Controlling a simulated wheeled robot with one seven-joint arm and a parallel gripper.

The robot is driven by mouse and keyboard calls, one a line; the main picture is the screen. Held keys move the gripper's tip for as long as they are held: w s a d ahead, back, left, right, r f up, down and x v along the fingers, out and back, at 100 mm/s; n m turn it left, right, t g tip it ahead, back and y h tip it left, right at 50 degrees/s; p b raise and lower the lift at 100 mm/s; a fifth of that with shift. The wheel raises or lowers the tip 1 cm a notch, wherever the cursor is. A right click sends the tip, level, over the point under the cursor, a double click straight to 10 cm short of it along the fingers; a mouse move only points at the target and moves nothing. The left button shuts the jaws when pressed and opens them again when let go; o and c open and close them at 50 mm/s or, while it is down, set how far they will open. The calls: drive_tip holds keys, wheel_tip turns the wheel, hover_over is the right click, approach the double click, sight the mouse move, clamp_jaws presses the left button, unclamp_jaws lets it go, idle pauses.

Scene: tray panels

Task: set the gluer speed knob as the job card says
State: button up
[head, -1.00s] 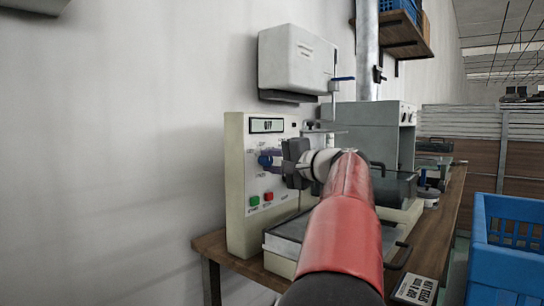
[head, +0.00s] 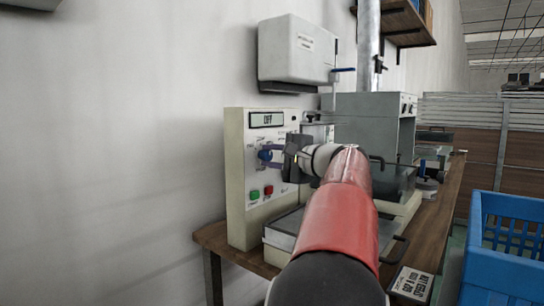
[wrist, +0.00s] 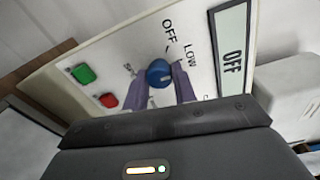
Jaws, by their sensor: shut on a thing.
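The blue speed knob (wrist: 159,73) is on the cream gluer panel (head: 236,190). In the wrist view, OFF and LOW are printed beside it, and other marks are partly hidden by my fingers. My gripper (wrist: 168,84) is shut on the knob, one purple finger on each side. The knob (head: 264,155) also shows at the fingertips in the head view. The panel's display (wrist: 233,55) reads OFF. The job card (head: 412,284) lies on the bench's front edge; its print is too small to read here.
A green button (head: 254,194) and a red button (head: 268,190) sit below the knob. A lidded tray (head: 285,235) stands under my arm. A grey machine (head: 372,125) is behind, and a blue crate (head: 510,260) is at right.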

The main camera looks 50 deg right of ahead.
drive_tip(key=shift+f, duration=0.1)
drive_tip(key=o, duration=1)
drive_tip(key=shift+s, duration=0.1)
drive_tip(key=s+b, duration=0.1)
drive_tip(key=s, duration=0.6)
drive_tip(key=shift+s+d+r, duration=0.2)
drive_tip(key=shift+s+d, duration=0.05)
drive_tip(key=shift+s, duration=0.05)
